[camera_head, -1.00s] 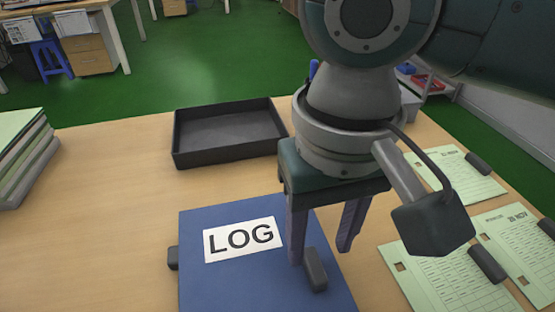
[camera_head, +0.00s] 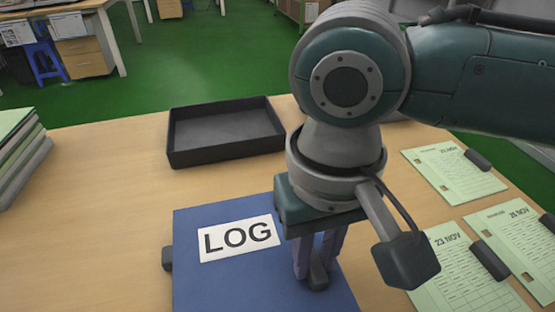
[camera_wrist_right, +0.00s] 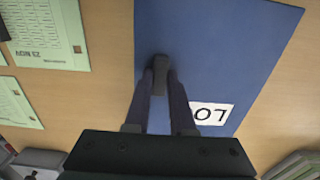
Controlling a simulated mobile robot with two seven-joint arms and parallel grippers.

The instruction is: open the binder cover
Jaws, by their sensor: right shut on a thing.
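The blue binder (camera_head: 215,285) lies closed and flat on the table, with a white LOG label (camera_head: 239,239) on its cover. A dark grey tab (camera_head: 318,277) stands on the right part of the cover. My right gripper (camera_head: 316,272) comes down from above and is shut on this tab. In the right wrist view the two fingers (camera_wrist_right: 160,75) pinch the tab (camera_wrist_right: 160,64), with the blue cover (camera_wrist_right: 215,50) around it. A second dark piece (camera_head: 167,259) sticks out at the binder's left edge. My left gripper is not in view.
An empty black tray (camera_head: 225,133) stands behind the binder. A stack of folders (camera_head: 22,155) is at the far left. Green dated sheets (camera_head: 455,175) with dark tabs lie on the right. The table left of the binder is clear.

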